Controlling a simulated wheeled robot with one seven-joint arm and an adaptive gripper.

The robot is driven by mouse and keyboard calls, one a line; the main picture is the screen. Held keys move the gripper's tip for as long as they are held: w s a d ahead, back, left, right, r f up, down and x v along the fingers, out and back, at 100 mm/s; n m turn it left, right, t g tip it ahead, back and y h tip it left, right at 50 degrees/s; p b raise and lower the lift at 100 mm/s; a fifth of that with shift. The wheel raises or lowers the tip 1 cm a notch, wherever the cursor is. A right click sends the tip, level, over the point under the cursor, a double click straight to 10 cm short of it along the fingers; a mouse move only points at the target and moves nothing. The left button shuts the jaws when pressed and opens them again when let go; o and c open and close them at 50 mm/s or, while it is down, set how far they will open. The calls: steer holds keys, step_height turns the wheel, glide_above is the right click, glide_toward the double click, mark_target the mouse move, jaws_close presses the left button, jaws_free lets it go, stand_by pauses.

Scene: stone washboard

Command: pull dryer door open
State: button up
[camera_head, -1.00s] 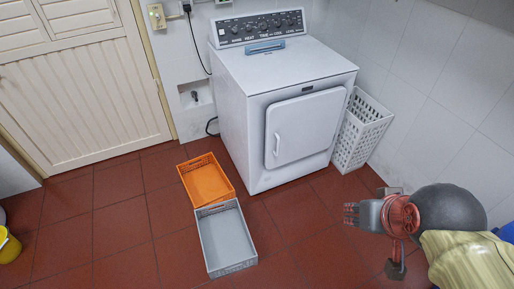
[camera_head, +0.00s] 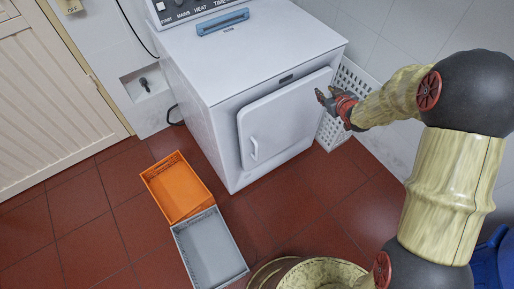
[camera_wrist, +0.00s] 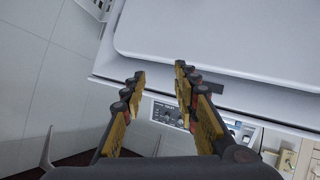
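The white dryer (camera_head: 255,48) stands against the back wall. Its front door (camera_head: 290,115) looks shut, with a white handle (camera_head: 254,148) near its left edge. My gripper (camera_head: 322,97) is in front of the door's upper right corner, well away from the handle; touching or apart is hard to tell. In the wrist view, the two fingers of my gripper (camera_wrist: 158,84) are spread apart with nothing between them. The door (camera_wrist: 230,30) fills the upper right there, and the control panel (camera_wrist: 200,124) shows below. The handle is not in the wrist view.
A white slotted basket (camera_head: 334,130) stands close to the dryer's right side, below my gripper. Orange (camera_head: 178,190) and grey (camera_head: 210,250) crates lie on the floor to the left. Red-tiled floor (camera_head: 290,205) before the dryer is partly free.

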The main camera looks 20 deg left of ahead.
steer(key=a+f+n+y, duration=0.1)
steer(key=a+f+y, duration=0.1)
steer(key=a+f, duration=0.55)
steer(key=n+g+y, duration=0.2)
steer(key=n+y, duration=0.1)
steer(key=y, duration=0.6)
glide_toward(257, 148)
steer(key=w+a+f, duration=0.2)
steer(key=a, duration=0.1)
steer(key=x, duration=0.2)
steer(key=b+x, duration=0.1)
steer(key=x, duration=0.1)
steer(key=b+x, duration=0.1)
steer(key=x, duration=0.2)
steer(key=shift+w+r, duration=0.15)
steer(key=shift+r, duration=0.15)
steer(key=shift+c, duration=0.2)
steer(key=c, duration=0.7)
jaws_close()
